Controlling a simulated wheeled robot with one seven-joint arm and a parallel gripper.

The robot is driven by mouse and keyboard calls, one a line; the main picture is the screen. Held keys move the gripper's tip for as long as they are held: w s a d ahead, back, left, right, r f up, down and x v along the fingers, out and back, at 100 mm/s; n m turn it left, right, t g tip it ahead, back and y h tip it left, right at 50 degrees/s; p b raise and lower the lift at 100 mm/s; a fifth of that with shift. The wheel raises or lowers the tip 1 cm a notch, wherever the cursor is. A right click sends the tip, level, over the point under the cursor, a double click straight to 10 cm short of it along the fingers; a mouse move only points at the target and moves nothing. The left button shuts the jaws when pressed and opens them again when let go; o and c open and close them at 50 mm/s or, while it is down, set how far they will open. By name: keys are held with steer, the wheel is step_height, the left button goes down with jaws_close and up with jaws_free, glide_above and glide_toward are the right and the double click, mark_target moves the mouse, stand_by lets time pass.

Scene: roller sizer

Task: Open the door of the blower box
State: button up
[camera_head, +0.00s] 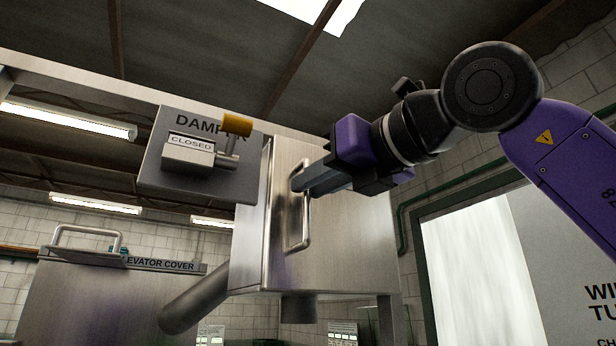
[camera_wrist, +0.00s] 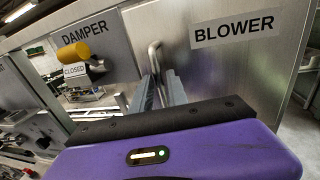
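The blower box (camera_head: 345,235) is a brushed-metal box in the middle of the head view. Its label BLOWER (camera_wrist: 236,28) shows on the panel in the wrist view. A metal bar handle (camera_head: 304,225) stands upright on the panel's left part. It also shows in the wrist view (camera_wrist: 154,54). My gripper (camera_head: 300,180) reaches in from the right at the handle's upper part. In the wrist view its fingers (camera_wrist: 160,88) are close together, with the handle bar between them. The fingers hide part of the bar. I cannot tell whether the door stands slightly ajar.
A damper plate (camera_head: 150,180) with a yellow-knobbed lever (camera_head: 236,126) and a CLOSED sign sits just left of the box. The elevator cover (camera_head: 85,290) with its handle is at lower left. A pipe (camera_head: 195,302) slopes below the box. A bright doorway is at right.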

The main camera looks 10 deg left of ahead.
steer(key=shift+x, duration=0.9)
jaws_close()
stand_by(0.8)
